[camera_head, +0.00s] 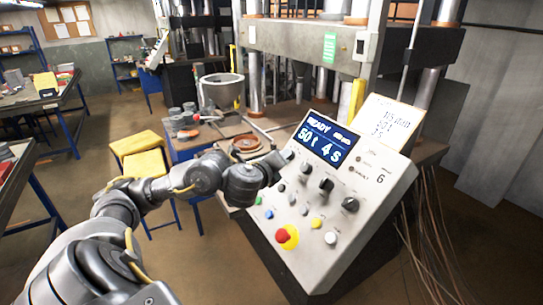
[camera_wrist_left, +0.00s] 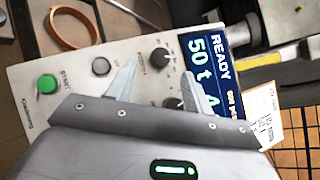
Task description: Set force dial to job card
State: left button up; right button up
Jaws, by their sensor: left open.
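The slanted light-grey control panel (camera_head: 370,235) has a blue display (camera_head: 325,142) reading READY, 50 t and 4 s. Several black dials sit below it, among them one by my gripper (camera_head: 306,168), a middle one (camera_head: 326,185) and a right one (camera_head: 350,204). I cannot read which is the force dial. The job card (camera_head: 392,118) stands behind the panel's top; its writing seems to include 50 t. My left gripper (camera_wrist_left: 158,68) is open over the panel's left part, its fingers on either side of a black dial (camera_wrist_left: 160,55); contact is unclear. My right gripper is out of view.
Lower on the panel are a red stop button on yellow (camera_head: 287,237), a green button (camera_wrist_left: 46,84) and other coloured buttons. The press (camera_head: 300,40) rises behind. A side table with a copper ring (camera_wrist_left: 72,28) and a yellow stool (camera_head: 140,155) stand left.

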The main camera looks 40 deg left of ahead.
pick_arm(q)
jog(key=shift+v, duration=2.35)
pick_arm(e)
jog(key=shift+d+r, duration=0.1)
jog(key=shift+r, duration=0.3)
pick_arm(q)
jog(key=shift+s+r, duration=0.1)
jog(key=shift+s, duration=0.15)
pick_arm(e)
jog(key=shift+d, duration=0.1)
